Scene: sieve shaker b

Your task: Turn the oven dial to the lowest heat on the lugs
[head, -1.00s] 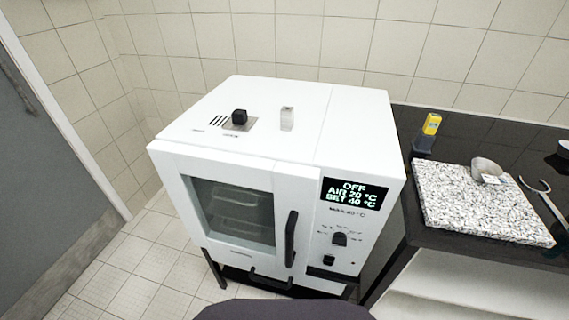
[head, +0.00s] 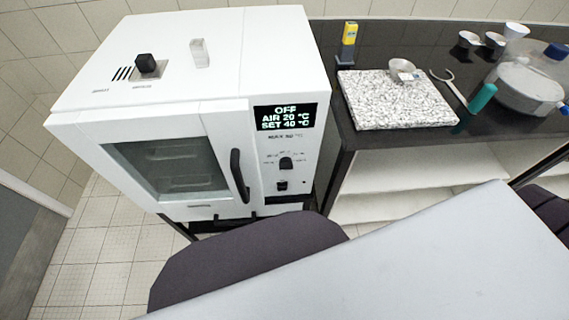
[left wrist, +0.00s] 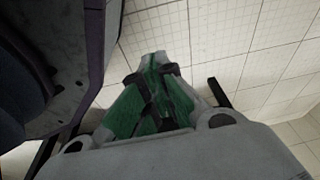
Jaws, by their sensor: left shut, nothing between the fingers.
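The white oven (head: 215,170) stands at the left of the head view with its glass door closed. Its black dial (head: 286,162) sits on the front panel, right of the door handle, with small markings around it that I cannot read. The display (head: 285,117) above reads OFF, AIR 20 °C, SET 40 °C. A black rocker switch (head: 282,185) is below the dial. My left gripper (left wrist: 153,62) shows in the left wrist view, shut and empty over floor tiles, away from the dial. My right gripper is in neither view.
A dark counter (head: 400,45) right of the oven carries a speckled stone slab (head: 390,105), a yellow device (head: 348,42), a metal cup (head: 402,66) and a clear bowl (head: 528,88). A black knob (head: 146,63) and small clear block (head: 200,52) are on the oven's top.

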